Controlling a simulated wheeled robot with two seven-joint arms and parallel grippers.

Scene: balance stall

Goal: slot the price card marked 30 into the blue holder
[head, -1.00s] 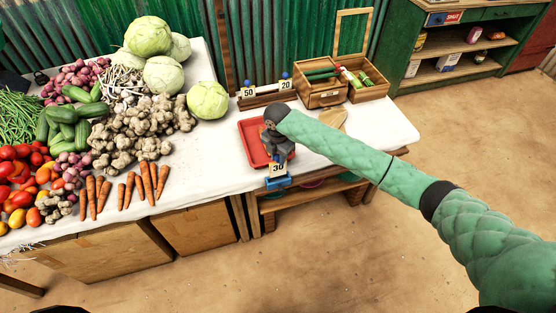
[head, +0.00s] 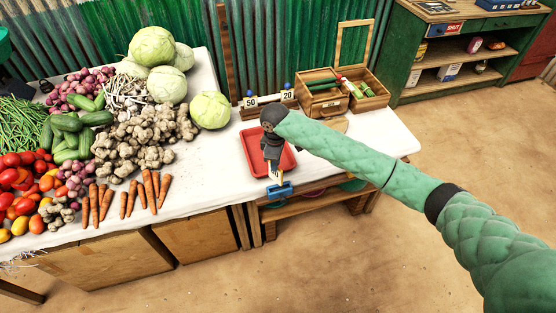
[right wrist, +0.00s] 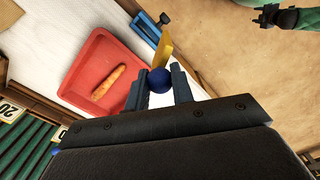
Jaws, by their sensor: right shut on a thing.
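My right gripper (head: 272,160) hangs over the front of the red tray, shut on the price card. In the right wrist view the fingers (right wrist: 158,78) close on the card's blue ball knob (right wrist: 158,83). The card (right wrist: 164,47) shows as a narrow yellow strip beyond the knob. In the head view the card (head: 276,174) is small and turned, and its number cannot be read now. The blue holder (head: 280,190) is at the table's front edge, just below the card; it also shows in the right wrist view (right wrist: 146,29). Whether card and holder touch is unclear.
The red tray (head: 287,161) holds a carrot (right wrist: 108,84). Cards marked 50 (head: 250,101) and 20 (head: 287,96) stand in a rack behind it. Wooden boxes (head: 325,104) stand back right; vegetables fill the left. A dark gripper (right wrist: 272,16), likely my left, shows in the right wrist view.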

